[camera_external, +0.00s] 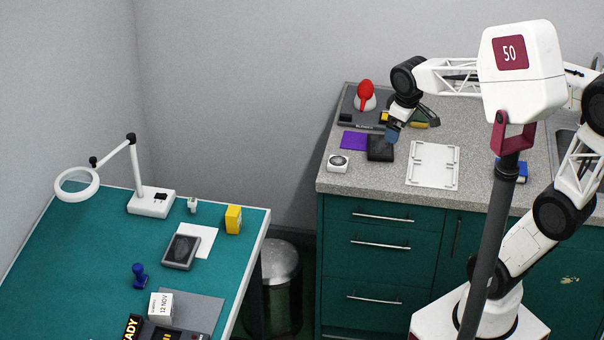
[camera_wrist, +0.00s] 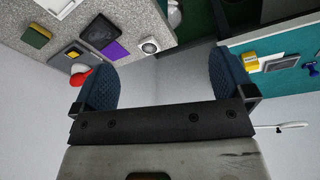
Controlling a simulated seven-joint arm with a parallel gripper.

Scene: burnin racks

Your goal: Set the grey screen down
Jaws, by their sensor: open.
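The grey screen (camera_external: 181,252), a dark panel in a lighter grey frame, lies on the teal table, partly over a white sheet (camera_external: 206,237). It also shows small at the right of the wrist view (camera_wrist: 283,62). My gripper (camera_external: 392,132) is far from it, above the grey counter at the back. In the wrist view the two blue fingers of my gripper (camera_wrist: 163,82) stand wide apart with nothing between them. Below my gripper, a black square panel (camera_external: 380,149) lies on the counter, beside a purple sheet (camera_external: 353,141).
The counter (camera_external: 330,181) also holds a white dial box (camera_external: 338,163), a white frame plate (camera_external: 433,166) and a red-topped item (camera_external: 365,92). The teal table (camera_external: 75,240) holds a ring lamp (camera_external: 150,201), yellow box (camera_external: 233,219), blue stamp (camera_external: 139,275) and date block (camera_external: 161,305). A gap with a bin (camera_external: 274,285) separates them.

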